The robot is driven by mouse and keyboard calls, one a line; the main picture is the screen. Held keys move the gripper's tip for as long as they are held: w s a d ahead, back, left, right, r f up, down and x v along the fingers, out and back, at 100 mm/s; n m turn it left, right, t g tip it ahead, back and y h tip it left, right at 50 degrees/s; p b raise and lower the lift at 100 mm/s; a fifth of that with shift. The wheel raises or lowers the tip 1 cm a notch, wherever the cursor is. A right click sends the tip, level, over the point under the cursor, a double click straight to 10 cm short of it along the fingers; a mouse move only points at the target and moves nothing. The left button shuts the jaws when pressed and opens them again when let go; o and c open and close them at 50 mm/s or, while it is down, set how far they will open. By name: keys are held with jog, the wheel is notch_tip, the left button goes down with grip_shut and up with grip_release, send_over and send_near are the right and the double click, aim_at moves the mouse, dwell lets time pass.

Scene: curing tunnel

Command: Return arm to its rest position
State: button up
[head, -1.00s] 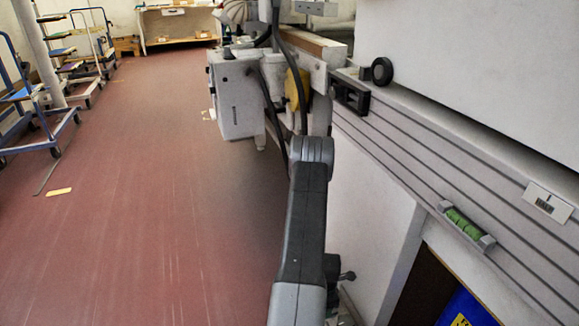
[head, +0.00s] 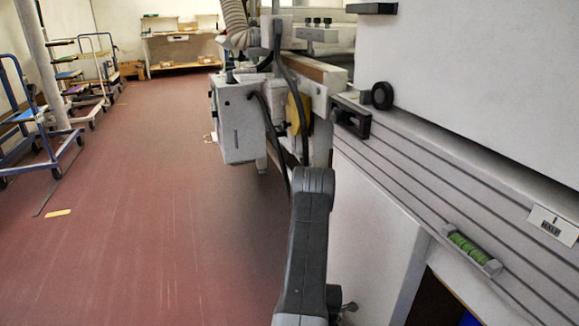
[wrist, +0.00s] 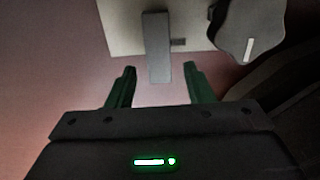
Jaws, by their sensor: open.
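My gripper (wrist: 159,68) shows in the wrist view, its two dark green fingers apart. Nothing is gripped between them. A grey bar (wrist: 157,45) on a pale panel (wrist: 120,28) shows just beyond the fingertips, in line with the gap. I cannot tell how far off it is or whether anything touches. A dark rounded knob (wrist: 232,25) with a pale mark is to the right of the fingers. My gripper does not show in the head view.
In the head view a long machine with a ribbed rail (head: 430,190) fills the right side. A white box (head: 238,120) and a grey jointed part (head: 308,225) stick out at centre. Trolleys (head: 35,125) stand at left. The red floor (head: 140,200) between is clear.

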notch_tip(320, 180, up, 12)
jog(key=r+p, duration=0.1)
jog(key=p, duration=0.3)
notch_tip(320, 180, down, 14)
jog(key=b, duration=0.5)
jog(key=shift+f, duration=0.2)
jog(key=shift+w+f, duration=0.15)
jog(key=shift+w+a+m, duration=0.1)
jog(key=shift+w+m, duration=0.1)
jog(key=shift+m, duration=0.5)
jog(key=shift+w+a+m, duration=0.1)
jog(key=shift+w+m, duration=0.1)
jog(key=shift+m, duration=0.5)
